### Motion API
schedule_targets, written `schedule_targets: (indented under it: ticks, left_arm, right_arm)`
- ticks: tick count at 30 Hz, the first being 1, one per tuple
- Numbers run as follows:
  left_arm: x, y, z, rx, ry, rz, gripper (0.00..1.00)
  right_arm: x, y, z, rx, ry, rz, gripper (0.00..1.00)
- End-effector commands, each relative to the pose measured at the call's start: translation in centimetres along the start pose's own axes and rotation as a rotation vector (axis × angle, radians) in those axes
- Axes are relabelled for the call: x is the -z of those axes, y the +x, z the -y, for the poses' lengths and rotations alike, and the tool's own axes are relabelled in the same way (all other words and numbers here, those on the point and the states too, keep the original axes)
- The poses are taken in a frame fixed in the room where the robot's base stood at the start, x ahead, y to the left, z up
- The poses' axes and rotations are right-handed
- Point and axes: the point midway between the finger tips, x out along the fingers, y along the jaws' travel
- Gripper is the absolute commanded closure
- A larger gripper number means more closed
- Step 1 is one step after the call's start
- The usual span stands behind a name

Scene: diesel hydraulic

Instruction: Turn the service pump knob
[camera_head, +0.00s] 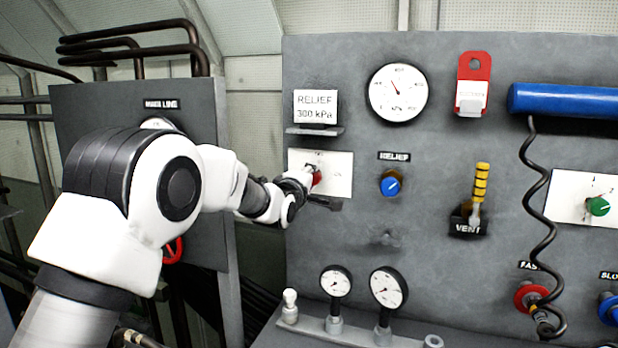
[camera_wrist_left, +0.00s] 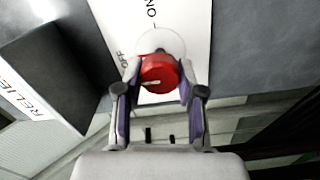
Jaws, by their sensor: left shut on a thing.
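The red knob (camera_head: 317,177) sits on a white plate (camera_head: 340,172) on the grey panel, left of the blue RELIEF knob. In the left wrist view the red knob (camera_wrist_left: 160,73) has a pale pointer mark, and the plate (camera_wrist_left: 180,30) beside it reads OFF and ON. My left gripper (camera_wrist_left: 158,80) has its two fingers on either side of the red knob and is shut on it. In the head view my left gripper (camera_head: 312,188) reaches the plate from the left and hides part of the knob and its lettering. My right gripper is not in view.
A RELIEF 300 kPa card (camera_head: 316,106) on a small ledge is just above the plate. A blue knob (camera_head: 390,183), a yellow-striped VENT lever (camera_head: 480,185) and a coiled black cord (camera_head: 535,220) are to the right. Small gauges (camera_head: 388,288) stand below.

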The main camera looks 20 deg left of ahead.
Motion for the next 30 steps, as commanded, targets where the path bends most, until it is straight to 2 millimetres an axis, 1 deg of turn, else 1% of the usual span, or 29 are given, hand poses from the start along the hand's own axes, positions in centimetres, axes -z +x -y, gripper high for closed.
schedule_targets:
  ticks: [6, 18, 19, 20, 21, 30]
  left_arm:
    - [-0.08, 0.03, -0.27, -0.006, -0.037, 0.001, 0.96]
    - [-0.06, 0.04, -0.38, -0.008, -0.043, 0.001, 0.97]
    - [-0.06, 0.03, -0.39, -0.008, -0.043, 0.0, 0.51]
    - [-0.06, 0.03, -0.39, -0.008, -0.043, 0.0, 0.41]
    - [-0.06, 0.03, -0.36, -0.008, -0.043, 0.0, 0.36]
    - [0.0, -0.11, -0.21, -0.004, -0.043, 0.0, 0.36]
  right_arm:
    - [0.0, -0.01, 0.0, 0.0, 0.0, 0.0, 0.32]
    - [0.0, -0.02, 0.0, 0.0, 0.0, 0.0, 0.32]
    - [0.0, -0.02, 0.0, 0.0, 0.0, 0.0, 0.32]
    - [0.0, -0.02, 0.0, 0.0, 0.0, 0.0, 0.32]
    - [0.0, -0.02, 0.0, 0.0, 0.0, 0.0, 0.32]
    - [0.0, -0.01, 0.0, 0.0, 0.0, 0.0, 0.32]
